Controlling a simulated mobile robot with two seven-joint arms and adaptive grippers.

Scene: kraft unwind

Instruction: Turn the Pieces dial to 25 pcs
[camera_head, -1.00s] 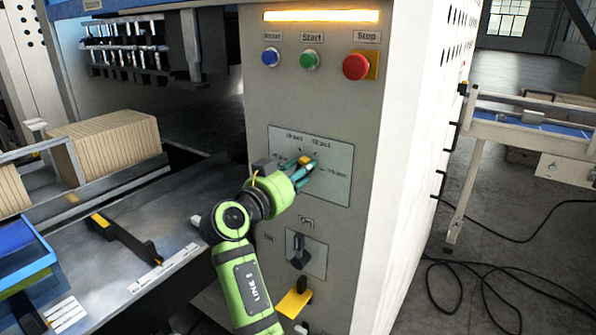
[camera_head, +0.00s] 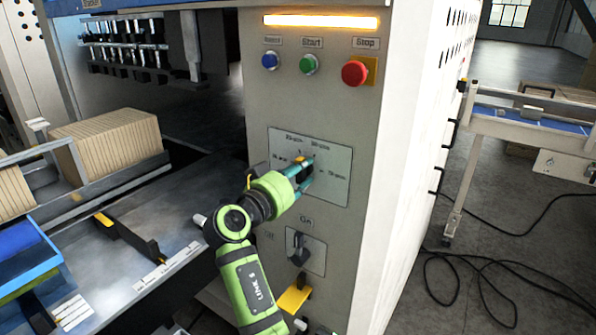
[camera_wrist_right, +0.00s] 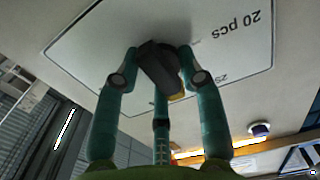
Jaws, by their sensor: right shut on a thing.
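The Pieces dial is a dark knob on a white plate (camera_head: 335,165) on the machine's front panel. Printed pcs labels stand around it, too small to read surely in the head view. In the wrist view the dark knob (camera_wrist_right: 160,66) sits between the teal fingers, with a yellow part beside it. A "20 pcs" label is readable there, and another starting "25" is partly hidden by a finger. My right gripper (camera_head: 303,172) is shut on the knob, which it mostly hides in the head view. Which label the knob points to cannot be told. My left gripper is not in view.
Above the plate are a blue button (camera_head: 270,61), a green Start button (camera_head: 309,64) and a red Stop button (camera_head: 354,72). Below it is a black On switch (camera_head: 299,248). Stacked cardboard (camera_head: 112,145) lies left; cables (camera_head: 480,262) lie on the floor at right.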

